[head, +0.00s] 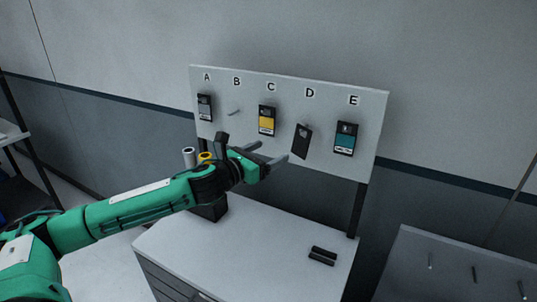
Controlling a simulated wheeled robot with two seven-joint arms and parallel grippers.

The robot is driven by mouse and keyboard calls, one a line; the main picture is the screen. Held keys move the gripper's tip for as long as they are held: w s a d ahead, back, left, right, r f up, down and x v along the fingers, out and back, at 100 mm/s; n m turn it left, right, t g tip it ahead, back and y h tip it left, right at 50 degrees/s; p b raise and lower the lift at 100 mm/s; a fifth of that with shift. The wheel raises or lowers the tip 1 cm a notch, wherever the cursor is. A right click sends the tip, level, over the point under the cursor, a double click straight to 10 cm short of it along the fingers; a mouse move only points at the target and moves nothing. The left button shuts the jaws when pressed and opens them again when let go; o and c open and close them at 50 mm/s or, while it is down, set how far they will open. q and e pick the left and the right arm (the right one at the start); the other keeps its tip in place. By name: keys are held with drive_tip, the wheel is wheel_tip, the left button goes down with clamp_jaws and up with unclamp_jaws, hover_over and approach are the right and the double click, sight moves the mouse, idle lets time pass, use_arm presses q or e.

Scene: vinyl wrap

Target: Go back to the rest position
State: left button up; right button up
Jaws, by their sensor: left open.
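My left arm comes in from the left, green with dark joints. Its left gripper (272,160) is open and empty, in front of the lower part of a white board (287,84) marked A to E. A dark card (301,142) hangs tilted under D, just right of the fingertips and apart from them as far as I can tell. A grey pack (205,107) hangs under A, a yellow pack (267,120) under C and a teal pack (345,138) under E. Under B there is a bare peg (234,112). My right gripper is not in view.
A white-topped cabinet (260,250) stands below the board, with a small black object (322,256) on it. A black holder (212,210) with a white roll (189,157) and a yellow roll (206,157) stands behind my arm. A grey panel with pegs (455,255) is at lower right.

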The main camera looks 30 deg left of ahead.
use_arm(q)
drive_tip(key=s+d+f+n+g+y, duration=0.2)
drive_tip(key=s+d+f+n, duration=0.25)
drive_tip(key=f+n, duration=0.5)
drive_tip(key=s+d+f+n+g+y, duration=0.1)
drive_tip(key=s+d+f+n+g, duration=0.1)
drive_tip(key=s+d+f+n, duration=0.5)
drive_tip(key=s+f+n+g, duration=0.3)
drive_tip(key=s+f+n, duration=0.2)
drive_tip(key=s+n, duration=0.25)
drive_tip(key=s+d+f+n+g+y, duration=0.1)
drive_tip(key=s+f+n+g, duration=0.4)
drive_tip(key=s, duration=0.4)
drive_tip(key=s+f+n+g, duration=0.2)
drive_tip(key=s+f+n, duration=0.4)
drive_tip(key=s+n, duration=0.25)
wheel_tip(320, 180, down, 34)
drive_tip(key=r+g+b, duration=0.1)
drive_tip(key=b, duration=0.1)
drive_tip(key=s+a+f+g+b, duration=0.1)
drive_tip(key=s+a+f, duration=0.2)
drive_tip(key=s+f, duration=1.6)
drive_tip(key=shift+s+f+m+b, duration=0.35)
drive_tip(key=shift+f+m, duration=0.1)
drive_tip(key=shift+f, duration=0.5)
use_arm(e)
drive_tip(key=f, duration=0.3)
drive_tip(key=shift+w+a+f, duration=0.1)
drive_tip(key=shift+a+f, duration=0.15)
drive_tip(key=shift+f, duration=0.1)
